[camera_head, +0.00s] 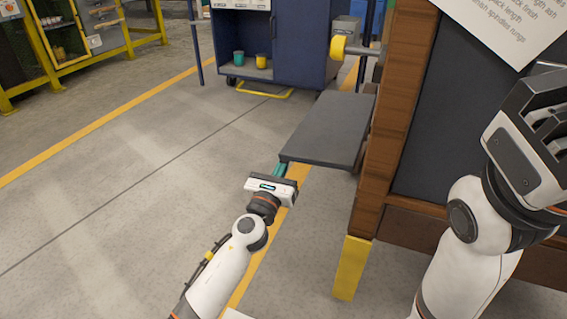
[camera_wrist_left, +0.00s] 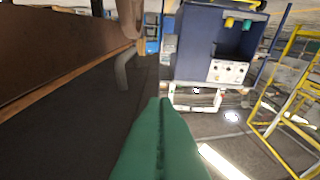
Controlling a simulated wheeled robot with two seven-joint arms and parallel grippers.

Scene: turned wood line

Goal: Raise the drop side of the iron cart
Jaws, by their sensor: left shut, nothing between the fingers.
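A dark grey flat panel (camera_head: 330,130) stands out level from the side of a wood-framed, dark-sided body (camera_head: 388,130) with a yellow foot; it looks like the lowered drop side. My left gripper (camera_head: 279,170) is shut and empty, its teal fingertips by the panel's near left corner. I cannot tell whether they touch it. In the left wrist view the shut teal fingers (camera_wrist_left: 160,125) point ahead beside a dark surface (camera_wrist_left: 80,110), probably the panel. My right gripper (camera_head: 548,122) is raised at the right edge, partly cut off; its jaw state is unclear.
A navy cabinet (camera_head: 290,45) with teal and yellow cups stands behind. A yellow-ended roller or handle (camera_head: 340,47) sticks out beyond the panel. A printed sheet (camera_head: 510,25) is at top right. The floor to the left is clear up to the yellow frames (camera_head: 75,45).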

